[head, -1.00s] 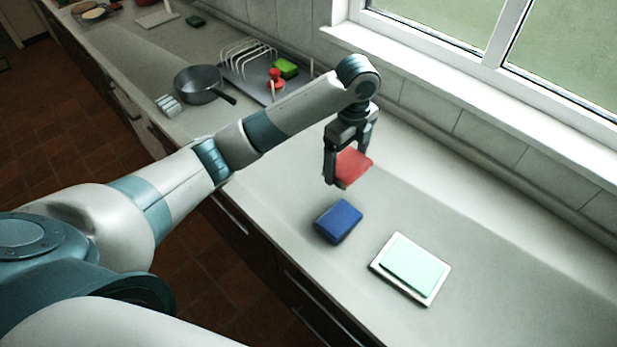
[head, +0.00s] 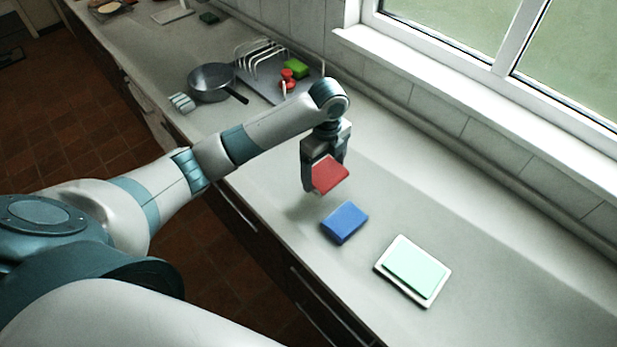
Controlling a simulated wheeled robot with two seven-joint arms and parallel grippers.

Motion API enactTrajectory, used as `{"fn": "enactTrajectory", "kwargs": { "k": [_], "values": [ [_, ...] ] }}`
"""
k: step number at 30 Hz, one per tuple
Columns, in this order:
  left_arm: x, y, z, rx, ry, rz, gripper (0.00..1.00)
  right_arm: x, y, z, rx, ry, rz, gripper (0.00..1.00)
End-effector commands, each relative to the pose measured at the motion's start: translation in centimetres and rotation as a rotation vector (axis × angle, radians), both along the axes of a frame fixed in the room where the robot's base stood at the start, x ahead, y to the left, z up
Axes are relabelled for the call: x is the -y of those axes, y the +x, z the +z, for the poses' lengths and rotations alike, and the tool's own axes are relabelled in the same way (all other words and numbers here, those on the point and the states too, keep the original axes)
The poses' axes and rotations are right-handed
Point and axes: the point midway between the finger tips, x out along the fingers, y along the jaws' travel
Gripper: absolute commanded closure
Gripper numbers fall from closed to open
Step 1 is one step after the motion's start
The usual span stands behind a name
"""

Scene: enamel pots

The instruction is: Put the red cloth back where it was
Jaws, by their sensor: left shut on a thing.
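The red cloth (head: 330,175) is a folded red square held in my left gripper (head: 323,185). The gripper points down and is shut on the cloth, which appears to be above the counter. Below and to the right of it, a folded blue cloth (head: 345,222) lies on the counter. My right gripper is not in view.
The grey counter (head: 500,270) is clear to the right. A window wall runs along the back edge.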

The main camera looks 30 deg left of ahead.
Motion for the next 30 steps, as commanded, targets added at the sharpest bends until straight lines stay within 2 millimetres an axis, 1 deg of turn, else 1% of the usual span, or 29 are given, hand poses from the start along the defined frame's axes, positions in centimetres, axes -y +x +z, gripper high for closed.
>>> {"fn": "enactTrajectory", "kwargs": {
  "k": [1,3,6,9,19,23,26,30],
  "values": [
    [-1.0,-0.4,-0.2,-0.005,0.002,0.004,0.48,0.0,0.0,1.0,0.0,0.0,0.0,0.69],
    [-2.1,-0.7,-1.0,-0.003,0.002,0.003,0.48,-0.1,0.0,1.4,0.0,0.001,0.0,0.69],
    [-3.2,-1.0,-1.8,-0.002,0.001,0.002,0.48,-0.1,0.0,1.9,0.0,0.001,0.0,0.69],
    [-3.9,-1.2,-2.3,0.0,0.0,0.002,0.48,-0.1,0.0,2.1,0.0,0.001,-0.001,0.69],
    [-4.0,-1.2,-2.5,0.001,0.0,0.0,0.48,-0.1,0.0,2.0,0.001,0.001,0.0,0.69],
    [-3.9,-1.3,-2.9,-0.002,-0.002,0.001,0.48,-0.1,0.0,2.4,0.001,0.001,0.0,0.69],
    [-3.9,-1.3,-3.8,-0.002,0.0,0.002,0.48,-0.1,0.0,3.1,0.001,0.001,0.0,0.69],
    [-3.9,-1.3,-5.5,-0.003,-0.001,0.003,0.48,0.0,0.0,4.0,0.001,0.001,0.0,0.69]
  ]
}}
